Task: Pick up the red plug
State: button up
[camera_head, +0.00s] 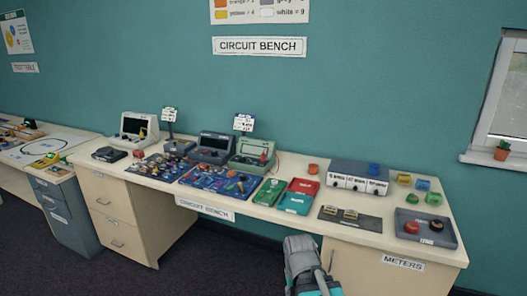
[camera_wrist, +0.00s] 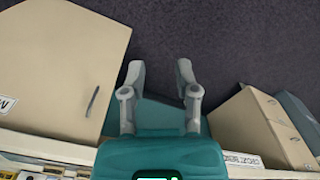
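No red plug can be made out for certain. In the head view, a small red piece (camera_head: 264,156) shows at the front of the pale green instrument (camera_head: 251,147). Small coloured parts, some reddish, lie on the blue mat (camera_head: 206,181); they are too small to name. A red round piece (camera_head: 411,227) sits in the grey tray (camera_head: 440,238) at the right. My gripper (camera_wrist: 161,78) is open and empty in the wrist view, its two fingers apart above the dark floor. In the head view my arm is low, in front of the bench and away from these pieces.
The cream bench (camera_head: 265,212) is crowded. A green tray (camera_head: 270,191), a red tray (camera_head: 303,186) and a teal tray (camera_head: 295,204) stand mid-bench. A grey box (camera_head: 358,174) stands behind a dark mat (camera_head: 350,219). The carpet (camera_head: 190,260) in front looks clear.

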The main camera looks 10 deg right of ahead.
jog(key=shift+r+p, duration=1.2)
jog(key=shift+r, duration=0.65)
jog(key=shift+o, duration=1.2)
